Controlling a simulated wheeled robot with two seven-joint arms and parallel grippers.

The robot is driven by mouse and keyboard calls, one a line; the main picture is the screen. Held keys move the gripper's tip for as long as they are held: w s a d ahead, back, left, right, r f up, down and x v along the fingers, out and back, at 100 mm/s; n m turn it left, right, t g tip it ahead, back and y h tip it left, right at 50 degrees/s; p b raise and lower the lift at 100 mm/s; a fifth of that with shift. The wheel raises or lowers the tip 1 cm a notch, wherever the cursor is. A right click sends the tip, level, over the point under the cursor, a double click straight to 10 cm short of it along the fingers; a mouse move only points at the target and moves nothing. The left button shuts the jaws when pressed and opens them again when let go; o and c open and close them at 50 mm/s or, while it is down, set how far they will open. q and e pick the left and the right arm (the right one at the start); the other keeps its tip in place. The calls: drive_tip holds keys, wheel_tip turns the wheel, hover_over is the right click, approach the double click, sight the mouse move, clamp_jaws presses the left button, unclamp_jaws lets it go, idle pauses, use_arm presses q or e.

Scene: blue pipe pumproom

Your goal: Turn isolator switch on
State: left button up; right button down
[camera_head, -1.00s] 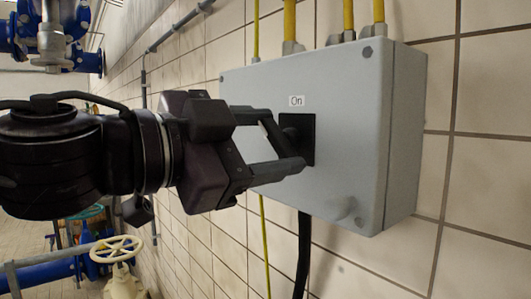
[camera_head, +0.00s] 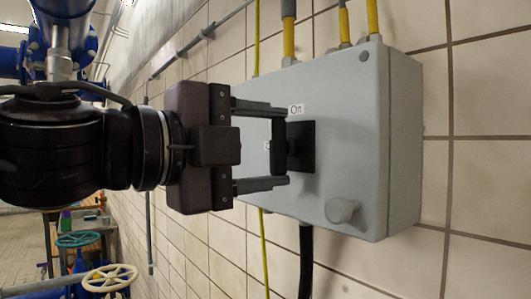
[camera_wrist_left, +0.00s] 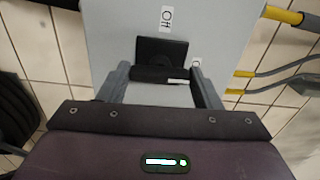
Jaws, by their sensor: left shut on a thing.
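The isolator switch is on the front of a grey box (camera_head: 350,120). It has a black square plate (camera_head: 305,146) and a black handle (camera_head: 279,147). My left gripper (camera_head: 284,148) is shut on the handle, one finger at each end of it. In the head view the handle stands about upright, with the fingers one above the other. An "On" label (camera_head: 296,110) is above the plate. In the left wrist view the handle (camera_wrist_left: 162,73) lies between the fingertips, and an "Off" label (camera_wrist_left: 166,18) shows beyond the plate. My right gripper is not in view.
The box is mounted on a tiled wall (camera_head: 480,190). A round grey knob (camera_head: 341,211) sticks out low on its front. Yellow-sheathed cables (camera_head: 288,40) enter from above, and a black cable (camera_head: 306,260) hangs below. A cream valve wheel (camera_head: 110,278) is at lower left.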

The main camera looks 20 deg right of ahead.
use_arm(q)
drive_tip(key=shift+m, duration=0.3)
idle(0.4)
drive_tip(key=o, duration=1)
drive_tip(key=b+v, duration=0.3)
drive_tip(key=v, duration=0.4)
drive_tip(key=shift+s+a+b, duration=0.15)
drive_tip(key=shift+a+b, duration=0.15)
drive_tip(key=shift+a, duration=0.05)
